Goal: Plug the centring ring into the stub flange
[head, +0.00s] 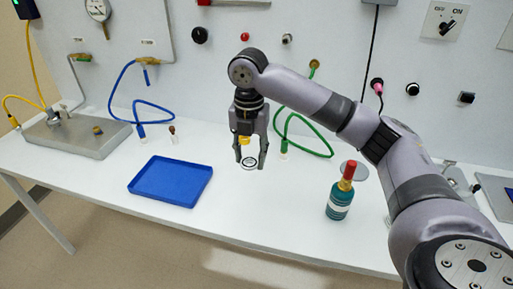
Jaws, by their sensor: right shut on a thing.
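My right gripper (250,160) reaches down from above over the middle of the white bench. It is shut on the centring ring (249,164), a small pale ring with a dark edge held between the fingertips. The ring appears to be just above the bench top; the exact gap cannot be told. The stub flange cannot be picked out with certainty. A grey block (75,136) at the far left carries a small metal fitting (54,118) and a brass-coloured piece (97,130). My left gripper is not in view.
An empty blue tray (171,181) lies left of the gripper. A teal bottle (340,200) with a red top stands at the right, near my arm. A blue hose (151,104) and a green hose (311,148) hang behind. Bare bench (262,215) lies in front.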

